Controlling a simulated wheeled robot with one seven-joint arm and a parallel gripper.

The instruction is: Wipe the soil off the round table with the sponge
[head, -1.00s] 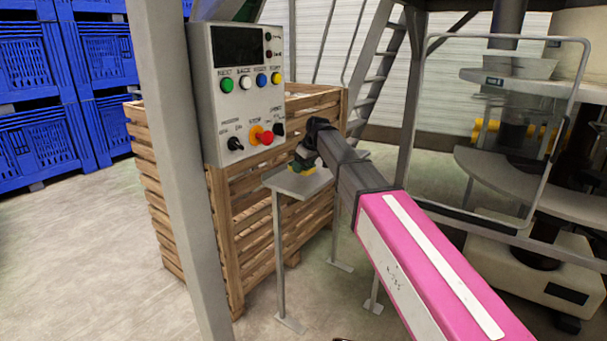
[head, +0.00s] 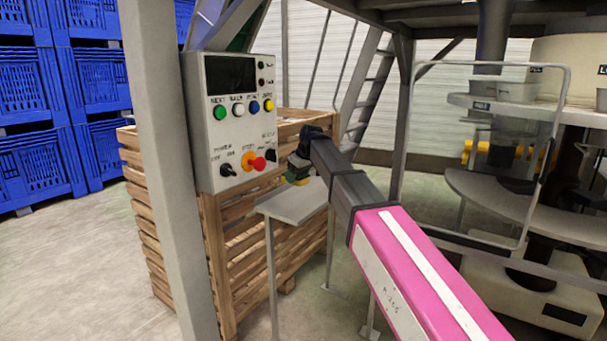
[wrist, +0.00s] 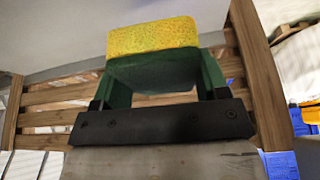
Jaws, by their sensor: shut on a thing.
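My gripper (head: 298,170) is shut on the sponge (wrist: 152,38). The sponge has a yellow face and a dark green body between the green fingers in the wrist view. In the head view the sponge (head: 298,181) is a small yellow-green patch over the far part of a small grey square stand (head: 292,207). I cannot tell whether it touches the stand. A grey round table (head: 500,203) belongs to the machine at right, well away from my gripper. No soil can be made out on it from here.
A slatted wooden crate (head: 240,262) stands behind the stand. A control panel (head: 234,120) on a grey post (head: 160,120) is at left. A clear guard with a metal frame (head: 562,100) stands before the machine. Blue crates (head: 35,110) are stacked far left.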

